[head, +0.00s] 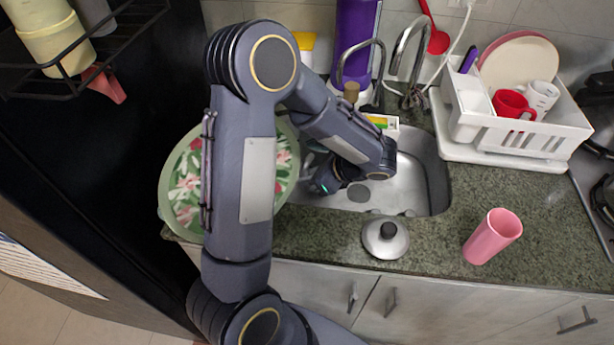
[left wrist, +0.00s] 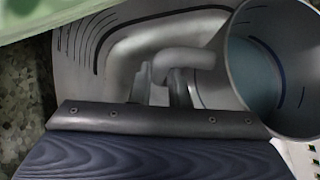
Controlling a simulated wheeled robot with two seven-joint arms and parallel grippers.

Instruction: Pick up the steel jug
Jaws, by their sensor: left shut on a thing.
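The steel jug (left wrist: 232,75) fills the right of the left wrist view, its round open mouth facing the camera. Its curved handle (left wrist: 190,57) shows near the middle. My left gripper (left wrist: 172,92) is shut on the handle. In the head view the left gripper (head: 326,182) is low in the left part of the sink, partly hidden by my forearm. The jug is mostly hidden behind the arm there, so I cannot tell whether it touches the sink floor. My right gripper is not in view.
The metal sink (head: 425,175) surrounds the gripper, with a tap (head: 405,60) behind. A green floral bowl (head: 180,180) is close on the left. A pot lid (head: 385,238) and a pink cup (head: 492,236) stand on the front counter. A white dish rack (head: 520,130) is at right.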

